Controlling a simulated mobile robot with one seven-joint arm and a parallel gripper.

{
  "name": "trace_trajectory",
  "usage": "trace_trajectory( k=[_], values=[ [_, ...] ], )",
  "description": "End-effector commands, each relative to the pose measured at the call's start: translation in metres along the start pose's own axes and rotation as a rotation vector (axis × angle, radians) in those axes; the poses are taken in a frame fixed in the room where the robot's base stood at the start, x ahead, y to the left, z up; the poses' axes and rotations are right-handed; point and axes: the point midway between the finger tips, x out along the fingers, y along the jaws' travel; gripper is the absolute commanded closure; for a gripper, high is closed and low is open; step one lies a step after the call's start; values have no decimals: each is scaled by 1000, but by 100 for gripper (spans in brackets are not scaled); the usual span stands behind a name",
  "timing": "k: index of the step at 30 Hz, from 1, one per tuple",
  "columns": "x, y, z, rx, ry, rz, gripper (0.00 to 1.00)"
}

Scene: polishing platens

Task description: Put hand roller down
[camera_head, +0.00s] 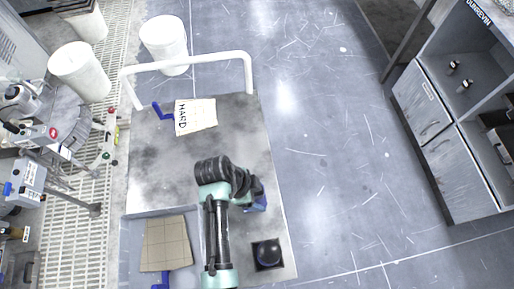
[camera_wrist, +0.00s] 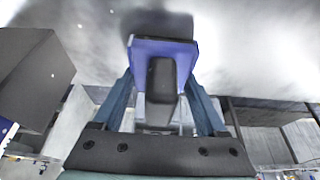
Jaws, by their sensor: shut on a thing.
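The hand roller appears as a blue body with a dark grey grip; in the wrist view the hand roller (camera_wrist: 190,47) lies between the two fingers. My gripper (camera_wrist: 163,85) is shut on it. In the head view a blue part of the roller (camera_head: 257,204) shows beside my gripper (camera_head: 254,193), over the right side of the grey cart top (camera_head: 245,130). My arm hides much of the gripper there. I cannot tell whether the roller touches the surface. A black square (camera_head: 256,261) with a dark round thing (camera_head: 268,253) is at the cart's near right corner.
A sheet marked HARD (camera_head: 196,116) with a blue handle (camera_head: 157,111) lies at the far side of the cart, near the white rail (camera_head: 190,64). A tan gridded board (camera_head: 166,243) is at the near left. White bins and machinery stand left, a cabinet (camera_head: 445,140) right. The middle left of the top is clear.

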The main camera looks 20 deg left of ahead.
Motion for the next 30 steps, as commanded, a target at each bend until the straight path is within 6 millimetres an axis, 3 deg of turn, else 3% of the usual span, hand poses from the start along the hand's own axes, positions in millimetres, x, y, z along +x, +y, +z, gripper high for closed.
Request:
trace_trajectory(
  k=[4, 6, 11, 12, 15, 30],
  values=[
    [6, 0, 3, 1, -3, -1, 77],
    [9, 0, 4, 0, -4, -1, 95],
    [11, 1, 6, -2, -6, 1, 100],
    [12, 2, 7, -3, -8, 3, 20],
    [12, 2, 7, -3, -8, 4, 2],
    [12, 6, 6, -3, -8, 14, 0]
  ],
)
